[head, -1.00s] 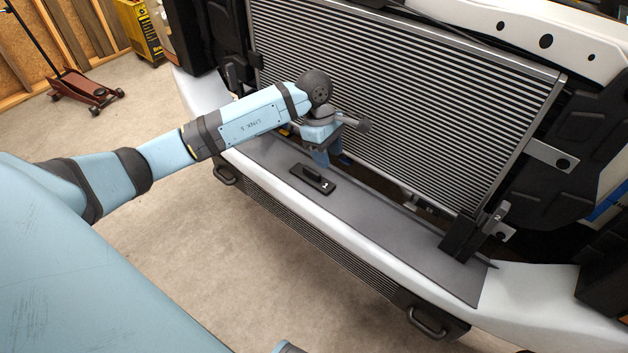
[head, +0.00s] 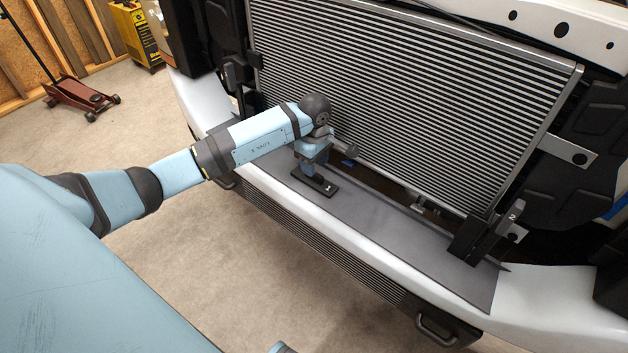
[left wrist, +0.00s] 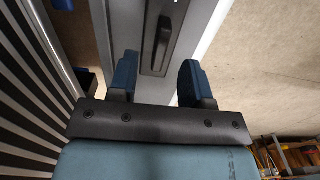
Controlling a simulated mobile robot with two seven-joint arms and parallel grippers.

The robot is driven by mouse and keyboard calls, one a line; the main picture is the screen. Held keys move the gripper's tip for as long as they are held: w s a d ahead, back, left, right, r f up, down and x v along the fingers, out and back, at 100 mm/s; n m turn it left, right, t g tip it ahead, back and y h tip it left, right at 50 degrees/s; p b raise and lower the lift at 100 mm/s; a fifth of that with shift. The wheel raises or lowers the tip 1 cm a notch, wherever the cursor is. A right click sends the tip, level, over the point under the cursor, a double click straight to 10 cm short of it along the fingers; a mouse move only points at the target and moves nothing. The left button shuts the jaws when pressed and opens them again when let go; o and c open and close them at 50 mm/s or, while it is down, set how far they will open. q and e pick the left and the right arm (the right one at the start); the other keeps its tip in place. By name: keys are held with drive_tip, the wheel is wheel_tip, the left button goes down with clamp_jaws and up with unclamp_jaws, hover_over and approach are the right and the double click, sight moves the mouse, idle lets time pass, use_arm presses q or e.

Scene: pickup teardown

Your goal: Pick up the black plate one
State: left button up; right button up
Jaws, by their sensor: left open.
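The black plate (head: 327,189), a small dark rectangle with a raised handle, lies on the grey ledge (head: 375,215) in front of the radiator. My left gripper (head: 313,171) is right at the plate in the head view and hides part of it. In the left wrist view the plate (left wrist: 164,38) shows ahead, its handle lengthwise. My right gripper is out of view.
The radiator (head: 400,100) rises close behind the ledge. A black bracket (head: 478,235) stands at the ledge's right end. The white bumper (head: 385,280) runs along the front. A red floor jack (head: 80,95) is far left. The ledge right of the plate is clear.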

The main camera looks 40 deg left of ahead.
sight(317, 183)
use_arm(q)
wheel_tip(317, 183, down, 4)
drive_tip(key=shift+f, duration=0.1)
drive_tip(key=shift+a, duration=0.1)
clamp_jaws()
drive_tip(key=shift+r, duration=0.2)
